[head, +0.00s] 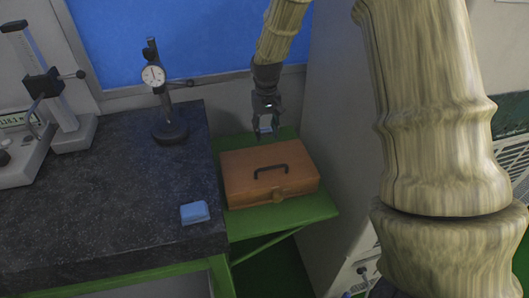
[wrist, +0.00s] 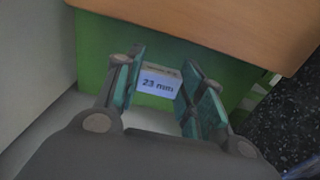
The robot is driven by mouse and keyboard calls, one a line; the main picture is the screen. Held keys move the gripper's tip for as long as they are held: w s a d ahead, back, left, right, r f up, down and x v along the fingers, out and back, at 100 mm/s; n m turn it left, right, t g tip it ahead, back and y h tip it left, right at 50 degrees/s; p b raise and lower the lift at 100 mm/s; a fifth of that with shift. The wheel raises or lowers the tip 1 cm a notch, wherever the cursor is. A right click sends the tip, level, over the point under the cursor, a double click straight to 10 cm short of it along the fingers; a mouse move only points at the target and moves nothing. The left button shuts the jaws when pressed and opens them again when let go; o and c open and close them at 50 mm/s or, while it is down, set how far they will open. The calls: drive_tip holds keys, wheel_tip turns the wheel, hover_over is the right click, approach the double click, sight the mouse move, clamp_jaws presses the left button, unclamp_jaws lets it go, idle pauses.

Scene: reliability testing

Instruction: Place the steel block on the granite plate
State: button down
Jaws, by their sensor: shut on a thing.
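The steel block is a small pale block marked "23 mm" in the wrist view (wrist: 158,83). My gripper (head: 267,130) is shut on it, and the block sits between the two fingertips. In the head view the block (head: 266,130) is small and partly hidden by the fingers. My gripper holds it in the air near the back edge of the orange-brown case, over the green stand. The granite plate (head: 120,200) is the dark speckled slab to the left of my gripper. A corner of it shows at the right of the wrist view (wrist: 285,120).
The orange-brown case (head: 240,178) with a black handle lies on the green stand (head: 325,208). On the granite plate are a blue block-like object (head: 194,212), a dial gauge stand (head: 170,130) and a height gauge (head: 72,132). The plate's middle is clear. A grey cabinet (head: 340,150) stands right.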

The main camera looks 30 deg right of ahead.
wheel_tip(320, 180, down, 2)
drive_tip(key=shift+w+f, duration=0.1)
drive_tip(key=shift+f+p, duration=1.05)
drive_tip(key=shift+f, duration=1.45)
drive_tip(key=shift+f, duration=0.15)
drive_tip(key=c, duration=0.9)
unclamp_jaws()
